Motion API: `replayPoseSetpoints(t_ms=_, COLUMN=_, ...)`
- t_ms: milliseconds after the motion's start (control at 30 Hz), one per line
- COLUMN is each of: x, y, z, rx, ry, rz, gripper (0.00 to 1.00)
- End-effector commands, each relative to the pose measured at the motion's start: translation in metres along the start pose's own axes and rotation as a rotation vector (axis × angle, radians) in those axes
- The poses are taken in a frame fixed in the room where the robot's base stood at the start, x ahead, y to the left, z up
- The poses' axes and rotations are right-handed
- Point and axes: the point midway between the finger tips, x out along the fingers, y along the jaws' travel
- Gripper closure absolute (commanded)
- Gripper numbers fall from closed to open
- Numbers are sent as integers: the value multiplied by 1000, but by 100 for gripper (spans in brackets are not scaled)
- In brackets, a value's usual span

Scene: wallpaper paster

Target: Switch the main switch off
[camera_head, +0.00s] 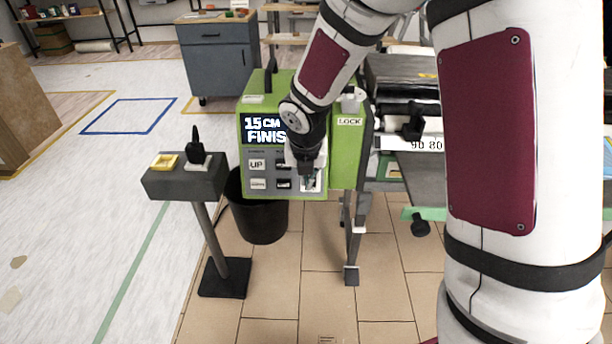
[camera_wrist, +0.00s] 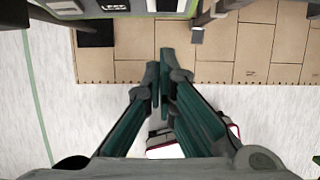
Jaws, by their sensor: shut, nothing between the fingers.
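The green machine (camera_head: 345,165) has a grey front panel with a display reading "15 CM FINIS…", an UP button (camera_head: 257,164) and other buttons. A pale switch plate (camera_head: 318,184), which looks like the main switch, is at the panel's lower right. My gripper (camera_head: 308,180) is in front of this plate and covers much of it, so the switch position and any contact cannot be told. In the wrist view my gripper (camera_wrist: 160,70) has its fingers together, with nothing between them. There the panel's lower edge (camera_wrist: 120,12) shows at the top; the switch is not clearly visible.
A grey pedestal (camera_head: 185,184) with a yellow-framed button and a black knob stands left of the machine. A black bin (camera_head: 262,215) is beneath the panel. Machine legs (camera_head: 351,270) stand right of it. Floor in front is clear.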

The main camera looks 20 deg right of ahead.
Motion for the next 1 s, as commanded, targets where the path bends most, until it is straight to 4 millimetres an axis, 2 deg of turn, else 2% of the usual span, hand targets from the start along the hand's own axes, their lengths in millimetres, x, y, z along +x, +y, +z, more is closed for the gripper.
replayPoseSetpoints(t_ms=33, x=15, y=1, z=-2, rx=-3, ry=2, rz=-1, gripper=100)
replayPoseSetpoints(t_ms=300, x=66, y=1, z=-1, rx=-2, ry=1, rz=-1, gripper=100)
replayPoseSetpoints(t_ms=400, x=74, y=0, z=14, rx=3, ry=-2, rz=0, gripper=100)
replayPoseSetpoints(t_ms=600, x=85, y=0, z=26, rx=0, ry=0, rz=-1, gripper=100)
replayPoseSetpoints(t_ms=1000, x=87, y=0, z=28, rx=0, ry=0, rz=0, gripper=100)
